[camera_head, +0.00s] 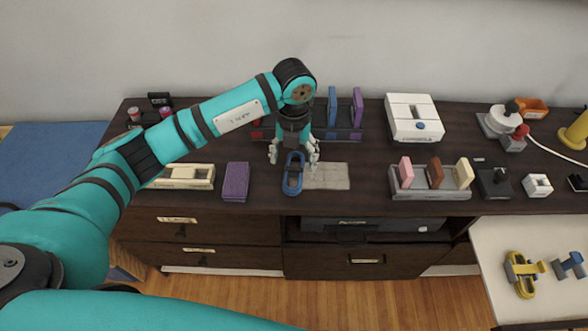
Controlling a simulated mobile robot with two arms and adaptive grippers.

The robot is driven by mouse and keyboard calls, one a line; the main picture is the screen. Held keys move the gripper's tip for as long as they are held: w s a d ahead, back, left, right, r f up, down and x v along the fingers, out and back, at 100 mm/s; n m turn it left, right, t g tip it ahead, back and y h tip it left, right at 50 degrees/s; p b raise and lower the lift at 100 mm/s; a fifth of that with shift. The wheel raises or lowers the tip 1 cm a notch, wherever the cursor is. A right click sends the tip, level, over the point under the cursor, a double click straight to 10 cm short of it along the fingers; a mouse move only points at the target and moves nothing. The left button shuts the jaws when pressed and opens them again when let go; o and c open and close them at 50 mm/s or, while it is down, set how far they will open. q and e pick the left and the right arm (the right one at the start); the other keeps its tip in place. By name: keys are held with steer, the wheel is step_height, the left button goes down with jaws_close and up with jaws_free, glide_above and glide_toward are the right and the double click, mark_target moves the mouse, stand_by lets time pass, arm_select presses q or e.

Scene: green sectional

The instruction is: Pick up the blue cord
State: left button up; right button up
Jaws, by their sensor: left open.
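The blue cord (292,174) looks like a small blue oval loop with a dark middle. It lies on the dark dresser top near its front edge, at the left end of a flat grey-beige slab (328,177). My left gripper (292,157) points down just over the cord, with its pale fingers spread to either side of the cord's far end. It is open. Whether the fingers touch the cord cannot be told. My right gripper is not in view.
A purple block (236,181) and a cream tray (190,177) lie left of the cord. Behind the gripper stands a rack with blue (332,106) and purple (357,108) upright pieces. A grey holder (430,195) with coloured slabs stands to the right.

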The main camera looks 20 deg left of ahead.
mark_target(292, 179)
arm_select(q)
step_height(292, 179, down, 4)
steer(key=shift+r, duration=0.2)
steer(key=shift+a+f+p, duration=0.1)
steer(key=shift+f+p, duration=0.6)
steer(key=shift+f, duration=2)
steer(key=c, duration=1.3)
steer(key=shift+o, duration=0.2)
steer(key=shift+r, duration=0.1)
